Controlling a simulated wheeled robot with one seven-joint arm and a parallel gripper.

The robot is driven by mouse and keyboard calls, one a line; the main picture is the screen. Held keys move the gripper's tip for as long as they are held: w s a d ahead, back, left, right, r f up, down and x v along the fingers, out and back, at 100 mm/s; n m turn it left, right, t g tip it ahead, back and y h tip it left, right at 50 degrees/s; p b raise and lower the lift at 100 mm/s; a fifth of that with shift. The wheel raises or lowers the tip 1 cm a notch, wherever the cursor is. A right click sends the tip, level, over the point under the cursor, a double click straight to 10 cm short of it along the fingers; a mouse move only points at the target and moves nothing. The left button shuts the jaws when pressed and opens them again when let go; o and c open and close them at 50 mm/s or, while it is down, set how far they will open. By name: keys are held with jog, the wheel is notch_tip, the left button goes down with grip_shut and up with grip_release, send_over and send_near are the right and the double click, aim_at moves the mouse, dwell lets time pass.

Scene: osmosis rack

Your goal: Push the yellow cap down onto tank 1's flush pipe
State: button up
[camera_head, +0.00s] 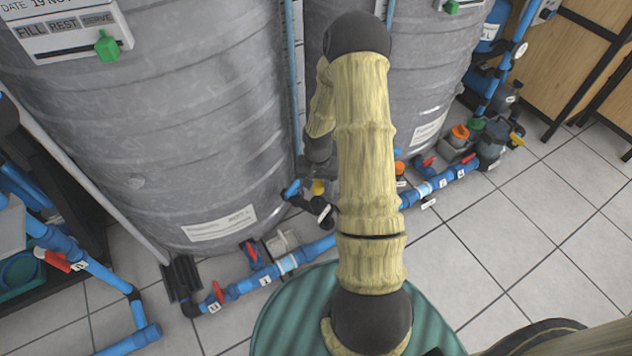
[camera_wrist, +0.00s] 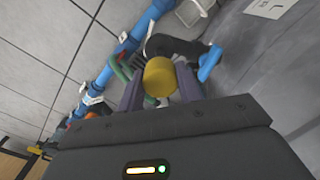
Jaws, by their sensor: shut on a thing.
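The yellow cap (camera_wrist: 160,76) sits between the fingers of my gripper (camera_wrist: 160,88) in the wrist view, and the fingers are shut on it. I cannot tell whether the cap touches the pipe end. In the head view the yellow cap (camera_head: 318,187) is small, beside the dark pipe fitting (camera_head: 318,206) at the foot of the large grey tank (camera_head: 170,110). My arm hides part of this area.
Blue floor pipes with red-handled valves (camera_head: 217,292) run along the tank fronts. A second grey tank (camera_head: 425,85) stands to the right. The tiled floor (camera_head: 530,230) at right is clear.

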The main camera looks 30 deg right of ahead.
aim_at(318, 200)
jog(key=shift+f, duration=0.15)
jog(key=shift+s+d+f+b, duration=0.1)
jog(key=shift+f+b, duration=0.7)
jog(key=shift+b, duration=0.1)
jog(key=shift+f+b, duration=1.85)
jog(key=shift+f, duration=0.15)
jog(key=shift+r+p, duration=0.1)
jog(key=shift+p, duration=0.6)
jog(key=shift+f, duration=0.5)
dwell(0.3)
jog(key=o, duration=1)
jog(key=shift+r, duration=0.1)
notch_tip(318, 200, up, 17)
jog(key=p, duration=0.7)
jog(key=shift+r, duration=0.15)
